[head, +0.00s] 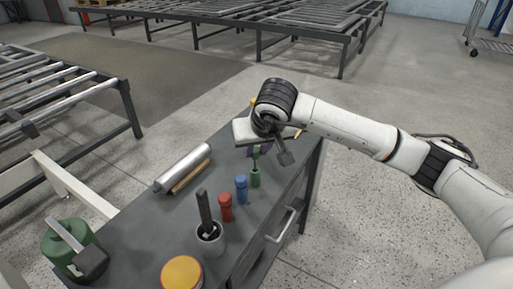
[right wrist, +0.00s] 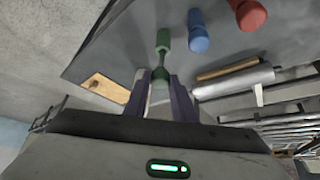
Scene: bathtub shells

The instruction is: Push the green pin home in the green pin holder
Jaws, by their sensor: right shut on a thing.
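The green pin holder (head: 256,179) stands upright on the grey workbench, at the end of a row with the blue and red holders. In the right wrist view the green holder (right wrist: 163,39) is just beyond my fingertips. The green pin (right wrist: 161,72) is lined up with the holder, its thin stem meeting the holder's end; how deep it sits cannot be told. My right gripper (right wrist: 160,88) is shut on the pin's near end, between purple fingers. In the head view the right gripper (head: 258,149) is above the holder, partly hidden by its wrist. My left gripper is not in view.
A blue holder (head: 241,189) and a red one (head: 225,207) stand close by. A grey cup (head: 210,240) holds a dark-handled tool. A silver roll (head: 184,167), a yellow-topped can (head: 182,273) and a green container (head: 66,249) are also on the bench (head: 145,226).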

